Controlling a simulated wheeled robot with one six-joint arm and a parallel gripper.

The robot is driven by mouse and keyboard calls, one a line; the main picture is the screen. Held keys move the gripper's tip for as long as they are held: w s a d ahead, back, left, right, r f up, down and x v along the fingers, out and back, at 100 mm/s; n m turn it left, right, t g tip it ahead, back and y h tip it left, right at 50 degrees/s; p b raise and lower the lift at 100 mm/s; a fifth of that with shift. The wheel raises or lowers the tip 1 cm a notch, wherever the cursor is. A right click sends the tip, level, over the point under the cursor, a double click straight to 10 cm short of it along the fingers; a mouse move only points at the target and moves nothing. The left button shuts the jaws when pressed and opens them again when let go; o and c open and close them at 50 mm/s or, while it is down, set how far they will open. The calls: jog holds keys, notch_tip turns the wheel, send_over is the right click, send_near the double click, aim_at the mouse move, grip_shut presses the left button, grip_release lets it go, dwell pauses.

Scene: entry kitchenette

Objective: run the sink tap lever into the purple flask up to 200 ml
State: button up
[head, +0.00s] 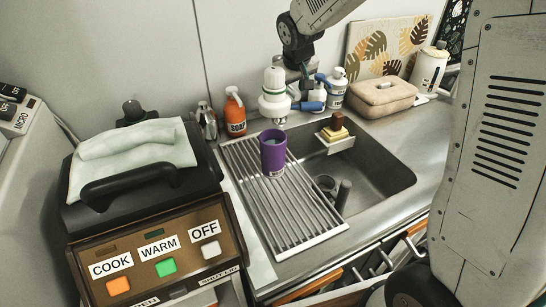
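The purple flask (272,155) stands upright on the slatted drying rack over the left part of the sink. Its mouth is open; a pale grey surface shows inside, but I cannot read a level. The white tap body (274,92) with green bands is just above and behind the flask, its outlet over the mouth. No clear stream shows. A blue lever (313,106) sticks out to the right of the tap. My gripper (303,80) is at the end of my arm, just behind and above the lever. Its fingers are too small and partly hidden to tell their state or contact.
The sink basin (375,178) is open right of the drying rack (315,225). A sponge holder (335,140) sits at its back edge. An orange soap bottle (235,114) and white bottles (337,88) stand behind. A cooker (150,240) with a cloth is at left.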

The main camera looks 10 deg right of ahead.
jog(key=s+d, duration=0.1)
jog(key=s, duration=0.6)
dwell(0.8)
jog(key=shift+r, duration=0.15)
jog(key=s+d+r+m, duration=0.1)
jog(key=s+r, duration=1)
jog(key=s+f+m+g, duration=0.1)
jog(key=s, duration=1)
jog(key=s+d+f+g+y, duration=0.1)
jog(key=s+f+g, duration=0.1)
jog(key=s, duration=0.8)
jog(key=shift+s+f+m+g, duration=0.25)
jog(key=shift+s+m+g, duration=0.05)
jog(key=shift+s+m, duration=0.1)
